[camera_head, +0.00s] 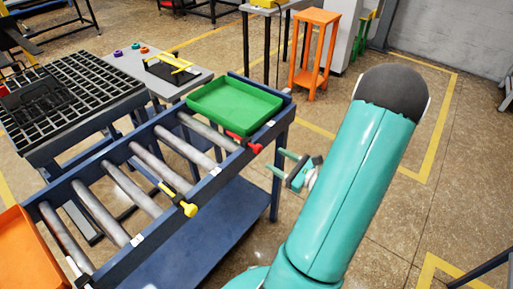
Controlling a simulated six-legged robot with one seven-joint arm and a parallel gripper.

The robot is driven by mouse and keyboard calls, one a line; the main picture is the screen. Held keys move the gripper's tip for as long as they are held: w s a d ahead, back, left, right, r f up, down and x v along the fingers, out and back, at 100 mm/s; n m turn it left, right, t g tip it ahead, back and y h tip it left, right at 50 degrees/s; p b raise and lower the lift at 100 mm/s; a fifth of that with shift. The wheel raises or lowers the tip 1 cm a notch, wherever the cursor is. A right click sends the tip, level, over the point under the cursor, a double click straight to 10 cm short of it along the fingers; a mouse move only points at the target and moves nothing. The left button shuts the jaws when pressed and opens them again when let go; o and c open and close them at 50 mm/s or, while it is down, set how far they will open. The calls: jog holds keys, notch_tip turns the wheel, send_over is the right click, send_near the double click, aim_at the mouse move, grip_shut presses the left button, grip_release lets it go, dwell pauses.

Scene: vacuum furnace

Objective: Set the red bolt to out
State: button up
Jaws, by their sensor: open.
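The red bolt (254,147) is on the near rail of the blue roller table, just below the front corner of the green tray. Its red knob sticks out from the rail towards my gripper, and a thin red part shows along the tray's edge. My gripper (275,160) is to the right of and slightly below the knob, with its two green fingers apart and pointing left. It is open and empty, and a small gap shows between the fingers and the knob.
The green tray (233,104) lies at the far end of the roller table (214,184). A yellow bolt (188,208) sits further along the same rail. An orange tray (22,262) is at the lower left. An orange stool (315,50) stands behind. The floor to the right is clear.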

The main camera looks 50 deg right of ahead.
aim_at(260, 150)
jog(key=w, duration=0.8)
jog(key=shift+w+a, duration=0.35)
grip_shut()
jog(key=s, duration=0.7)
jog(key=shift+s+d, duration=0.2)
jog(key=shift+d, duration=0.15)
jog(key=shift+c, duration=1.7)
grip_release()
jog(key=o, duration=0.3)
jog(key=shift+s, duration=0.2)
jog(key=shift+o, duration=0.2)
jog(key=s+d, duration=0.1)
jog(key=s, duration=1.2)
jog(key=shift+s, duration=0.2)
